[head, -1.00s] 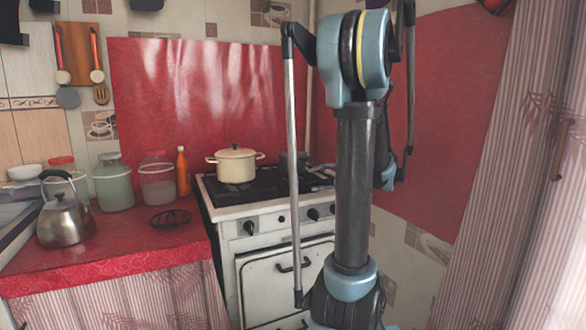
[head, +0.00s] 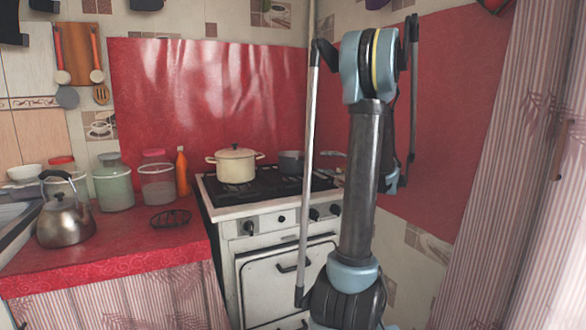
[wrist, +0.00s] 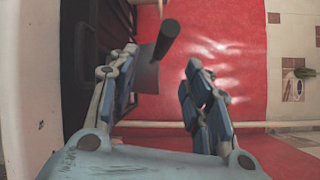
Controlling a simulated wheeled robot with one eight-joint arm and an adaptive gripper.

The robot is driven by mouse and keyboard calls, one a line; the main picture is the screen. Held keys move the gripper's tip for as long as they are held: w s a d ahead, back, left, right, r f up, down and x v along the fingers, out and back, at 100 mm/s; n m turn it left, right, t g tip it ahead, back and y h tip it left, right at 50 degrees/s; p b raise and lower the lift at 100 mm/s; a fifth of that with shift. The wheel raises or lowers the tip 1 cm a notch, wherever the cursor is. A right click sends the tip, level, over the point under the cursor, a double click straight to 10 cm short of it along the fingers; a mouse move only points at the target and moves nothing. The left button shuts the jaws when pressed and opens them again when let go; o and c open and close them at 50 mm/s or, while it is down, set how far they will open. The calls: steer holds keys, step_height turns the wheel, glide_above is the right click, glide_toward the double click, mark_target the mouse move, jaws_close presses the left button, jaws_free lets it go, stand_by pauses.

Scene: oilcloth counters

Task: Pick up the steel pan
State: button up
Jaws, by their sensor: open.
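The steel pan (head: 291,162) is grey and sits at the back right of the stove top, its handle pointing right toward my arm. In the wrist view the pan (wrist: 148,78) shows as a grey shape beside the left finger, with its dark handle (wrist: 166,40) beyond the fingertips. My gripper (wrist: 162,58) is open and empty, its two fingers apart. The handle lies ahead of the gap between them, apart from the fingers as far as I can tell. In the head view my arm stands in front, and the fingers cannot be made out.
A cream lidded pot (head: 236,165) stands on the stove (head: 268,212), left of the pan. The red counter (head: 130,255) holds a kettle (head: 66,220), several jars, an orange bottle (head: 182,172) and a black trivet (head: 171,218). A striped curtain (head: 500,170) hangs at the right.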

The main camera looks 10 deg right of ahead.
mark_target(304, 158)
steer(key=shift+x, duration=5.55)
steer(key=shift+d+r, duration=0.1)
steer(key=shift+r, duration=0.05)
jaws_close()
